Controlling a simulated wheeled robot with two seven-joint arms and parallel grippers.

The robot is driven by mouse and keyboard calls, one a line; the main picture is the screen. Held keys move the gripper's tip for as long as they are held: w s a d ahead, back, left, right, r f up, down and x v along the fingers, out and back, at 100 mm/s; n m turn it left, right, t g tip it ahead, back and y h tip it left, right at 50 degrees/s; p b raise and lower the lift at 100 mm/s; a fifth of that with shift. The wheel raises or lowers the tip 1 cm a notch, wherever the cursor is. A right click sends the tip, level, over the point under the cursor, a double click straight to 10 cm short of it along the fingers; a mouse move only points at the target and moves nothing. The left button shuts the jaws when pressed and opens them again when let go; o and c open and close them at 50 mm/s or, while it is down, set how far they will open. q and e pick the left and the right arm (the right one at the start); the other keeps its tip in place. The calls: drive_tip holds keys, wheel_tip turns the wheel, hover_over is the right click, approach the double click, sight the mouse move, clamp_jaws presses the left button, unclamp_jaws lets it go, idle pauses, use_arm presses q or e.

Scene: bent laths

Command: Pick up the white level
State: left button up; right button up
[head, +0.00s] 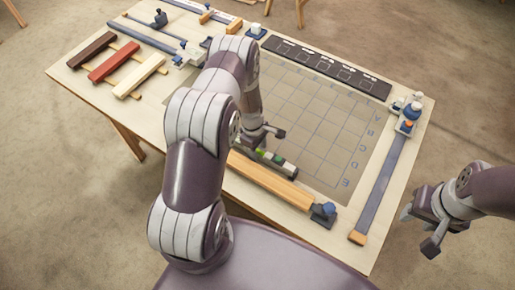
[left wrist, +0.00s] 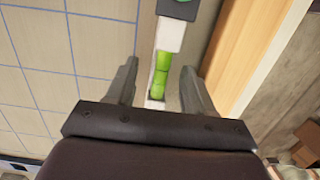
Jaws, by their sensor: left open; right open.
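The white level (head: 279,161), with a green vial and dark sections, lies on the table beside a wooden bar, partly hidden by my left arm. In the left wrist view the level (left wrist: 172,36) runs lengthwise between my fingers, its green vial nearest the palm. My left gripper (head: 265,143) is open over the level; in the left wrist view its fingers (left wrist: 159,78) stand on either side, apart from the level, with gaps visible. The exact height above it cannot be told. My right gripper (head: 422,226) is open and empty, off the table's right edge.
A wooden bar (head: 268,182) with a blue-grey clamp (head: 323,212) lies close along the level's near side. A gridded mat (head: 325,130) covers the table's middle. A long blue-grey bar (head: 385,186) lies at right. Dark, red and cream laths (head: 115,61) lie at left.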

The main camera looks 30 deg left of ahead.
use_arm(q)
drive_tip(key=shift+d+f, duration=0.15)
drive_tip(key=shift+f, duration=0.4)
drive_tip(key=shift+c, duration=0.9)
clamp_jaws()
